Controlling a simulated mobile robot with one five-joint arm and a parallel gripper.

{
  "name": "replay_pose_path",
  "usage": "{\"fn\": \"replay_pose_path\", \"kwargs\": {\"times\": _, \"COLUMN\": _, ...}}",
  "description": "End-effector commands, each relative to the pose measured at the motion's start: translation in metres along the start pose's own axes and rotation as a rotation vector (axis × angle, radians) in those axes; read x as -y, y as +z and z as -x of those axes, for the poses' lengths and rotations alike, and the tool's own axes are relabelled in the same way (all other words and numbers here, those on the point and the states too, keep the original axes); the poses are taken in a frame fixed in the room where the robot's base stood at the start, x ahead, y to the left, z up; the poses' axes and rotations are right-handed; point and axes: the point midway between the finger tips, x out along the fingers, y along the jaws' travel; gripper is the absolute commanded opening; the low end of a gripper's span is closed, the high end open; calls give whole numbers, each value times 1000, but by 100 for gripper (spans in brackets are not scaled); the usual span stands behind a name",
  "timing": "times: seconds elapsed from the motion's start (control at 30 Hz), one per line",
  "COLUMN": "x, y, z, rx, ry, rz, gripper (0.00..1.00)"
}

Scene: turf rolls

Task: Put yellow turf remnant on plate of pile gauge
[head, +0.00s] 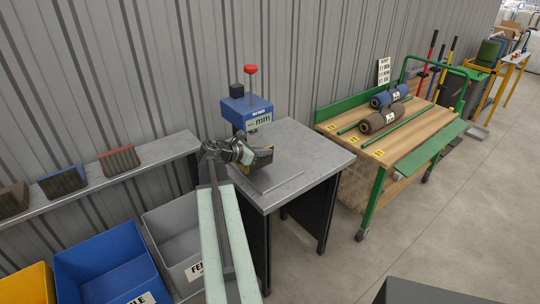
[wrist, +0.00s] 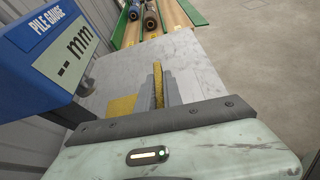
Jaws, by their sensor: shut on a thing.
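The pile gauge (head: 247,110) is a blue unit with a red knob, on a grey table. In the wrist view its blue body (wrist: 50,50) is at the left, and its display reads "-- mm". Its grey plate (head: 278,181) lies below, partly hidden by my arm. My gripper (head: 247,153) is shut on the yellow turf remnant (head: 263,158) and holds it upright over the plate area, in front of the gauge. In the wrist view the remnant (wrist: 158,82) is a thin yellow strip between the fingers. Another yellow patch shows left of the fingers. I cannot tell whether the remnant touches the plate.
A shelf (head: 100,185) at left holds brown, blue and red turf pieces. Below it stand yellow, blue (head: 105,265) and grey (head: 175,240) bins. A green-framed cart (head: 400,130) with blue and brown rolls is at right. The grey table's right part (head: 320,150) is clear.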

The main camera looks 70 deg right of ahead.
Motion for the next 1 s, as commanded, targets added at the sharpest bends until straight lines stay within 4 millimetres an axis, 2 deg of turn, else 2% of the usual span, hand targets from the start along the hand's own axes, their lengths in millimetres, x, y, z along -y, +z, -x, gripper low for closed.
{"fn": "replay_pose_path", "kwargs": {"times": 0.03, "x": -10, "y": 3, "z": -17, "rx": 0, "ry": -4, "rz": -2, "gripper": 0}}
{"fn": "replay_pose_path", "kwargs": {"times": 0.1, "x": -18, "y": 7, "z": -33, "rx": 1, "ry": -2, "rz": -2, "gripper": 0}}
{"fn": "replay_pose_path", "kwargs": {"times": 0.23, "x": -27, "y": 12, "z": -52, "rx": 1, "ry": 0, "rz": 0, "gripper": 0}}
{"fn": "replay_pose_path", "kwargs": {"times": 0.5, "x": -29, "y": 13, "z": -59, "rx": 1, "ry": 1, "rz": 0, "gripper": 0}}
{"fn": "replay_pose_path", "kwargs": {"times": 0.77, "x": -26, "y": -22, "z": -73, "rx": 1, "ry": 1, "rz": 0, "gripper": 0}}
{"fn": "replay_pose_path", "kwargs": {"times": 1.0, "x": -27, "y": -18, "z": -70, "rx": 0, "ry": 2, "rz": 1, "gripper": 0}}
